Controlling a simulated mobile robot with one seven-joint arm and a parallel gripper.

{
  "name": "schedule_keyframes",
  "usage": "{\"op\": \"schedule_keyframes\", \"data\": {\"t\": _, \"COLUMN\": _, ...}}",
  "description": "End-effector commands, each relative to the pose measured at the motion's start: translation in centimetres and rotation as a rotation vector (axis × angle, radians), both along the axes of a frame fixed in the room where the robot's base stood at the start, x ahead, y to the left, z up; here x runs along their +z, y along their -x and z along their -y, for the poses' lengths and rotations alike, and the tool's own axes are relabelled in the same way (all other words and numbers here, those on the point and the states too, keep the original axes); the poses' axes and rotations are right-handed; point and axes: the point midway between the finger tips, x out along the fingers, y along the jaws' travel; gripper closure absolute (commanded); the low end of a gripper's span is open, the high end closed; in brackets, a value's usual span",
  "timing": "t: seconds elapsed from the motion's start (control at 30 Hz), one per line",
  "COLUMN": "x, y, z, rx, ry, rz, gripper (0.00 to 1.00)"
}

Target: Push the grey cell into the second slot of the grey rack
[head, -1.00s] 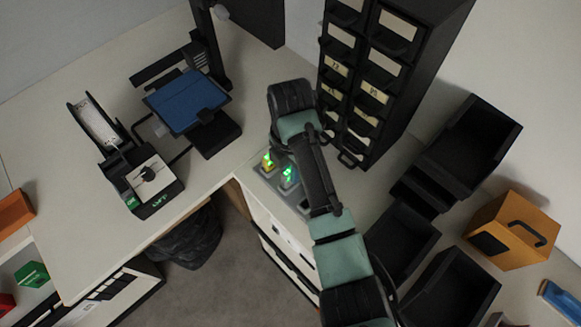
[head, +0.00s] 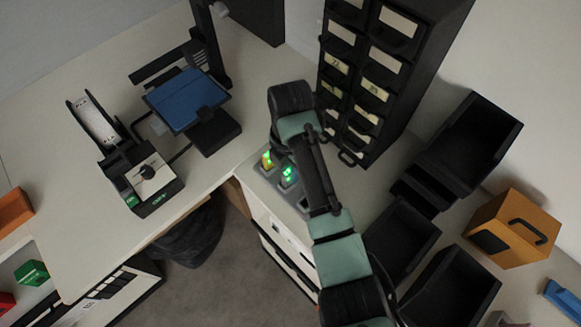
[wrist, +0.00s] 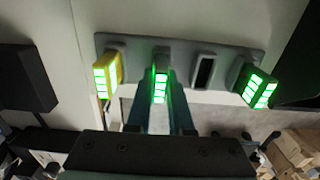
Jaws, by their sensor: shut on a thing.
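The grey rack (wrist: 130,48) runs across the top of the wrist view and shows in part beside my arm in the head view (head: 266,173). The grey cell (wrist: 160,86), with lit green bars, stands at the rack's second place from the left in the wrist view. My gripper (wrist: 160,112) is shut on it, one finger on each side. How deep the cell sits in the slot I cannot tell. In the head view the lit cell (head: 289,175) shows, while my arm hides the fingers.
A yellow lit cell (wrist: 106,74) stands in the rack left of the held cell. To its right are an empty dark slot (wrist: 203,72) and a dark lit cell (wrist: 258,88). A tall black drawer cabinet (head: 400,90) stands close behind my arm.

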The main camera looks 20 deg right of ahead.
Motion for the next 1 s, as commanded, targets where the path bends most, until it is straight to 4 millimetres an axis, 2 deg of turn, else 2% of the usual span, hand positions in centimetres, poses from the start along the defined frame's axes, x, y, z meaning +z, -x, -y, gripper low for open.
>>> {"op": "schedule_keyframes", "data": {"t": 0.3, "x": -0.2, "y": 0.0, "z": 0.0, "rx": 0.000, "ry": 0.000, "rz": 0.000, "gripper": 1.00}}
{"op": "schedule_keyframes", "data": {"t": 0.33, "x": -0.2, "y": 0.0, "z": 0.0, "rx": 0.000, "ry": 0.000, "rz": 0.000, "gripper": 0.79}}
{"op": "schedule_keyframes", "data": {"t": 0.5, "x": -0.2, "y": 0.0, "z": 0.0, "rx": 0.000, "ry": 0.000, "rz": 0.000, "gripper": 0.48}}
{"op": "schedule_keyframes", "data": {"t": 0.53, "x": -0.2, "y": 0.0, "z": 0.0, "rx": 0.000, "ry": 0.000, "rz": 0.000, "gripper": 0.46}}
{"op": "schedule_keyframes", "data": {"t": 0.83, "x": -0.1, "y": 0.0, "z": 0.0, "rx": 0.000, "ry": 0.000, "rz": 0.000, "gripper": 0.46}}
{"op": "schedule_keyframes", "data": {"t": 1.0, "x": 1.6, "y": -0.1, "z": 0.0, "rx": 0.001, "ry": 0.000, "rz": 0.003, "gripper": 0.46}}
